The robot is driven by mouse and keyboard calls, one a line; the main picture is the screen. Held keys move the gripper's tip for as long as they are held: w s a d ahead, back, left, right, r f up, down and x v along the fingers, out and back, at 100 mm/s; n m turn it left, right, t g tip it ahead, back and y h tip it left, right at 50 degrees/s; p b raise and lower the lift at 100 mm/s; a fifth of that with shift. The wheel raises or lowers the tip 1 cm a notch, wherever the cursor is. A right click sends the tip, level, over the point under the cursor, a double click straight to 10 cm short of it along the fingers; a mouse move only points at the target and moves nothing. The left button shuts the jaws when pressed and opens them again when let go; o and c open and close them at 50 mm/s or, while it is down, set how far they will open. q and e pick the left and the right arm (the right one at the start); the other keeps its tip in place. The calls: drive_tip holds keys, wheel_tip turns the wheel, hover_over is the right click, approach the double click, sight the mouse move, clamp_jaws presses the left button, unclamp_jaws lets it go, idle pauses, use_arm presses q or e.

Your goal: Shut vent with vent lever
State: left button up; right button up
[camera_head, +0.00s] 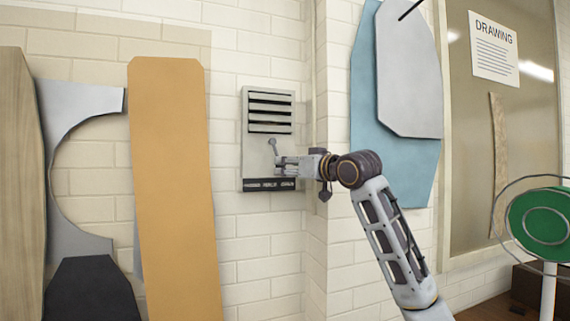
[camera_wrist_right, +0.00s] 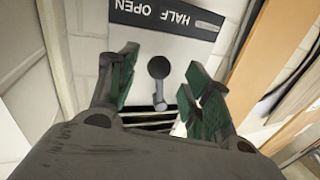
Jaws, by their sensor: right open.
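The vent (camera_head: 245,140) is a grey metal panel on the white brick wall, with dark gaps between its upper slats. The vent lever (camera_head: 272,143) is a short grey stem with a round knob, pointing up and slightly left below the slats. My right gripper (camera_head: 278,163) is at the panel, just below the knob. In the right wrist view the picture is upside down: the lever knob (camera_wrist_right: 158,67) shows between the two spread fingers of my open right gripper (camera_wrist_right: 160,85), with space on both sides. A label strip reading "HALF OPEN" (camera_wrist_right: 160,13) also shows. My left gripper is out of view.
A tall orange board (camera_head: 172,180) and a grey curved sheet (camera_head: 70,235) stand to the left. A brick wall corner (camera_head: 320,80) juts out right of the vent. Blue and grey panels (camera_head: 408,75) hang beyond it. A green reel (camera_head: 540,222) is at far right.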

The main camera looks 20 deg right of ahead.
drive_tip(key=shift+p+x, duration=0.3)
drive_tip(key=shift+x, duration=0.95)
clamp_jaws()
